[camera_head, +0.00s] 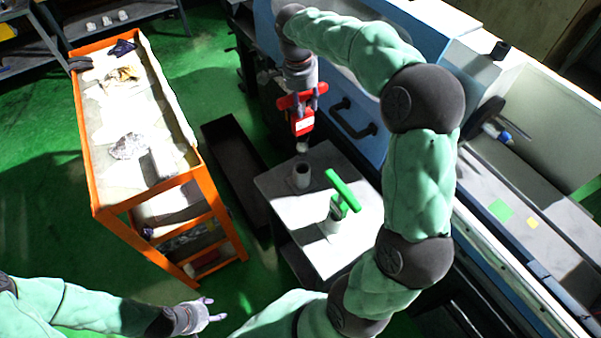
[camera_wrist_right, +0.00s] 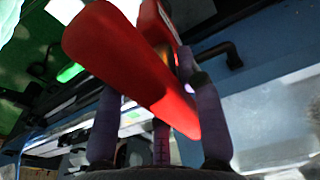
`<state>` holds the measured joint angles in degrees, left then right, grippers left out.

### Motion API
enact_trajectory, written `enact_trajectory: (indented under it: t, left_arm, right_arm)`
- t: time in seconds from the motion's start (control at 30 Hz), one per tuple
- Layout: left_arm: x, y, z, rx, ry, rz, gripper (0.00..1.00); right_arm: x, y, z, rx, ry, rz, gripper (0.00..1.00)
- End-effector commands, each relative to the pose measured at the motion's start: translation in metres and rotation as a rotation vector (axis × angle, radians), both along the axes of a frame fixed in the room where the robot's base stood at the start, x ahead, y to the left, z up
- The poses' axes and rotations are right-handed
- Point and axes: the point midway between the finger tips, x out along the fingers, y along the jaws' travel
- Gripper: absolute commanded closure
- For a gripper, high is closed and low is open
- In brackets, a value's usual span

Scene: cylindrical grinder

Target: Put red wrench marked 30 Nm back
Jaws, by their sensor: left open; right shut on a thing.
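The red wrench (camera_head: 302,122) is held by my right gripper (camera_head: 299,100), which is shut on it. It hangs upright with its dark tip just above a grey cylindrical holder (camera_head: 301,175) on the small grey table (camera_head: 340,250). In the right wrist view the red wrench (camera_wrist_right: 130,60) fills the middle, between the fingers of my right gripper (camera_wrist_right: 160,125). A green wrench (camera_head: 343,192) stands in a second holder on the same table. The 30 Nm marking cannot be read. My left gripper (camera_head: 209,311) is open and empty at the bottom, away from the table.
An orange-framed cart (camera_head: 115,225) with several loose items stands at left. A dark open bin (camera_head: 235,165) lies on the green floor between cart and table. The blue and white grinder (camera_head: 352,110) with black handles is close behind and right of the wrench.

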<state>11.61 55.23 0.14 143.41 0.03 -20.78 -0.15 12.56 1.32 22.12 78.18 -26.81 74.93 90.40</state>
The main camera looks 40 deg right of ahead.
Motion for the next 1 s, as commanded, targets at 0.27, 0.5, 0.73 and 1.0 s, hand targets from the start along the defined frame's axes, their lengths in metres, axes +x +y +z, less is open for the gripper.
enact_trajectory:
  t: [0.27, 0.5, 0.73, 1.0]
  left_arm:
    - [0.000, 0.000, -0.003, 0.000, 0.000, 0.000, 0.41]
    - [0.000, 0.000, -0.005, 0.000, 0.000, 0.000, 0.41]
    - [0.000, 0.000, -0.005, 0.000, 0.000, 0.000, 0.41]
    - [0.000, 0.000, -0.006, 0.000, 0.000, 0.000, 0.41]
  right_arm:
    - [-0.001, 0.000, -0.053, 0.001, 0.004, 0.000, 1.00]
    - [-0.001, 0.000, -0.103, 0.000, 0.002, 0.000, 1.00]
    - [0.000, 0.000, -0.128, 0.000, 0.000, 0.000, 1.00]
    - [-0.001, 0.000, -0.149, 0.000, 0.002, 0.001, 1.00]
